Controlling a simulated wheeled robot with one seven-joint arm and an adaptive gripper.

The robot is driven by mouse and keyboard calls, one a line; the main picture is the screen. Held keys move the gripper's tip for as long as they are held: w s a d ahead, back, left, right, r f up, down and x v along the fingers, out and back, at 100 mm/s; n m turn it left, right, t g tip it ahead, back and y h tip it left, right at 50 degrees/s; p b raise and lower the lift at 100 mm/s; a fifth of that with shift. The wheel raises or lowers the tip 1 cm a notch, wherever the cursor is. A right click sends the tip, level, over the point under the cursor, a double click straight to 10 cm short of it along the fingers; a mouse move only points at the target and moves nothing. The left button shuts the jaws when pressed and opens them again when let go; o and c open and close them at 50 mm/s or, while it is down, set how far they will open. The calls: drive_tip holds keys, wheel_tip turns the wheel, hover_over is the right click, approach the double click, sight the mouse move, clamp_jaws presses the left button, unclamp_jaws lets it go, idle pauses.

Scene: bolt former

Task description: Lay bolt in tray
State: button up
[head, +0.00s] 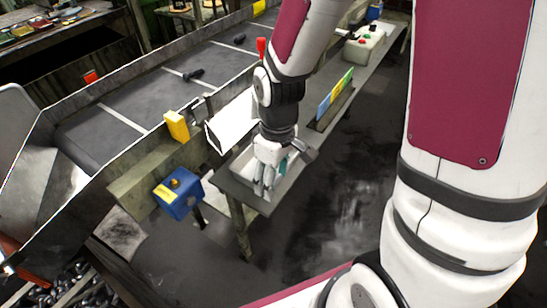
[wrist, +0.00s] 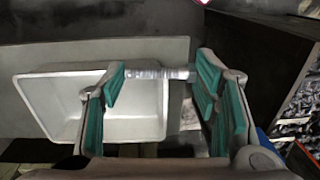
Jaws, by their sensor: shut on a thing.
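My gripper (head: 266,186) is over the white tray, at the near end of the narrow grey bench. In the wrist view its teal-padded fingers (wrist: 155,73) stand wide apart, shut on a shiny metal bolt (wrist: 150,70) that spans between the pads. The bolt lies crosswise, over the tray's right side and far rim. The white tray (wrist: 40,88) looks empty where I can see into it; its near part is hidden by the fingers. In the head view the tray (head: 241,168) is partly covered by my gripper, and the held bolt cannot be made out.
A conveyor (head: 145,95) on the left carries dark bolts (head: 193,75). A coloured panel (head: 335,95) and a button box (head: 364,45) stand farther along the bench. Floor right of the bench is clear.

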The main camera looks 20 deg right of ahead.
hover_over(277, 169)
drive_tip(key=shift+s+f, duration=0.1)
drive_tip(key=shift+f, duration=2.1)
drive_tip(key=shift+f, duration=0.4)
drive_tip(key=shift+f, duration=0.2)
drive_tip(key=o, duration=1.3)
